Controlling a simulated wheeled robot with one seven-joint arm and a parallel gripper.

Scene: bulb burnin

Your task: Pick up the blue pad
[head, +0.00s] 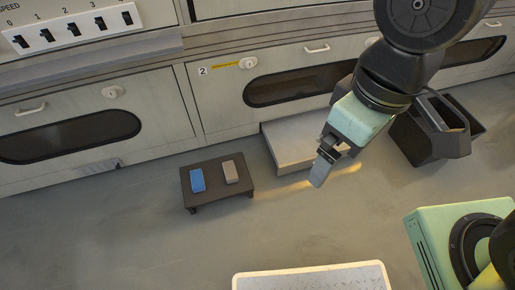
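The blue pad (197,180) lies flat on the left part of a small dark low table (214,190) on the floor. A grey-brown pad (231,172) lies beside it on the right, apart from it. My gripper (318,180) hangs from the arm at the right, well away from the blue pad and above the floor. I see its fingers nearly side-on, so whether they are apart does not show. Nothing is visibly held.
A light step (292,142) juts out from the cabinet front behind my gripper. Dark open bins (432,130) stand at the right. A pale-rimmed tray or tabletop (312,279) is at the bottom. Switches (73,29) sit upper left. Floor around the low table is clear.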

